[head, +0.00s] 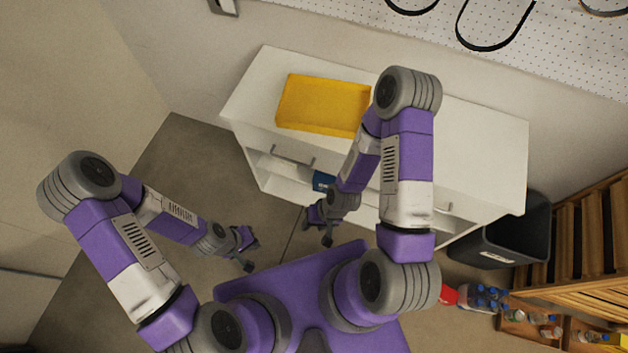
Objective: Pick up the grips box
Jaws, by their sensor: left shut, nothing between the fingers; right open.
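A small dark blue box (321,181) with pale print sits on a lower shelf of the white cabinet, partly hidden by my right arm. It may be the grips box, but the print is too small to read. My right gripper (318,228) is open and empty, in front of the cabinet and below the blue box in the head view. My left gripper (249,254) is shut and empty, over the floor to the left of the cabinet front, well apart from the box.
The white cabinet (470,150) stands against the wall with a yellow tray (322,104) on top. A black bin (510,240) is at its right end. Wooden shelving (590,290) and several bottles (488,298) are at the lower right. Floor at left is clear.

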